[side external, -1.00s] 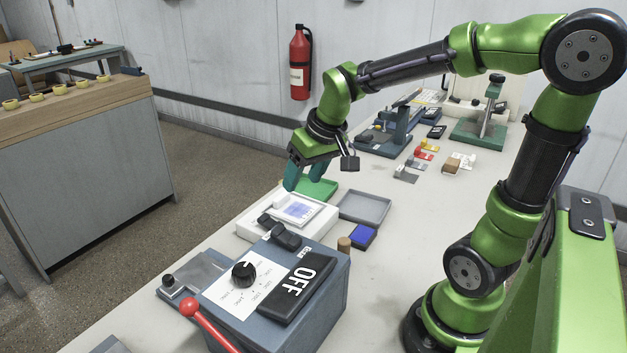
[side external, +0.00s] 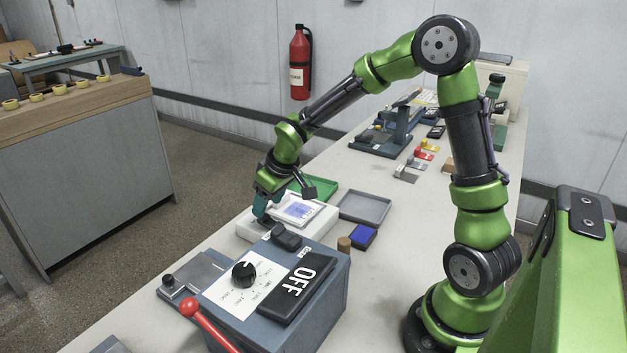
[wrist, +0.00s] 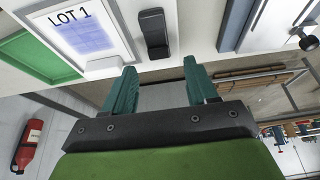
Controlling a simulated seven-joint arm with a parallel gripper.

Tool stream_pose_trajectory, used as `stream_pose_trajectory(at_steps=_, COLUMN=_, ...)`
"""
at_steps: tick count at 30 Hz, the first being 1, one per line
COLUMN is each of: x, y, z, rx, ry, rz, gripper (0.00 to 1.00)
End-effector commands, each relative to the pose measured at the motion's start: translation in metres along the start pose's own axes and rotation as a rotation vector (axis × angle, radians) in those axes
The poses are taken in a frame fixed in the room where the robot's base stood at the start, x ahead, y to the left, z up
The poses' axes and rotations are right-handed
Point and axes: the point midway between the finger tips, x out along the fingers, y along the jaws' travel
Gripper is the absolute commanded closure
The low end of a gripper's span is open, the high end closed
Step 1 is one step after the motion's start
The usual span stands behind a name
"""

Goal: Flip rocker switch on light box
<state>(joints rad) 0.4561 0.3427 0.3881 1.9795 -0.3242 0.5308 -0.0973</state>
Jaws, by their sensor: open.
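The white light box (side external: 247,229) stands on the table with a lit panel holding a sheet with a bluish patch (side external: 300,210). In the wrist view the sheet (wrist: 80,32) reads LOT 1. The black rocker switch (wrist: 154,33) sits on the light box beside the panel. My gripper (side external: 262,213) is low over the left end of the light box. In the wrist view its two teal fingers (wrist: 159,68) are apart with nothing between them, just short of the switch. I cannot tell whether they touch the box.
A green tray (side external: 322,189), grey tray (side external: 364,207) and blue block (side external: 363,236) lie near the light box.

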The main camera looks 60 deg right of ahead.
Motion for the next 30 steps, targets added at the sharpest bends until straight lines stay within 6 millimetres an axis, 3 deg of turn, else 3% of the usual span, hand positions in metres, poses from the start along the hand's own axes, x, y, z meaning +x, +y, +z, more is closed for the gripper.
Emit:
stream_pose_trajectory(at_steps=3, x=0.022, y=-0.001, z=0.001, rx=-0.001, ry=-0.003, rz=-0.002, gripper=0.43)
stream_pose_trajectory(at_steps=9, x=0.042, y=0.000, z=0.000, rx=0.000, ry=0.000, rz=0.000, gripper=0.43)
stream_pose_trajectory(at_steps=20, x=0.046, y=0.000, z=0.000, rx=0.002, ry=0.001, rz=0.001, gripper=0.43)
stream_pose_trajectory(at_steps=30, x=0.046, y=0.000, z=0.000, rx=0.001, ry=0.001, rz=0.001, gripper=0.95)
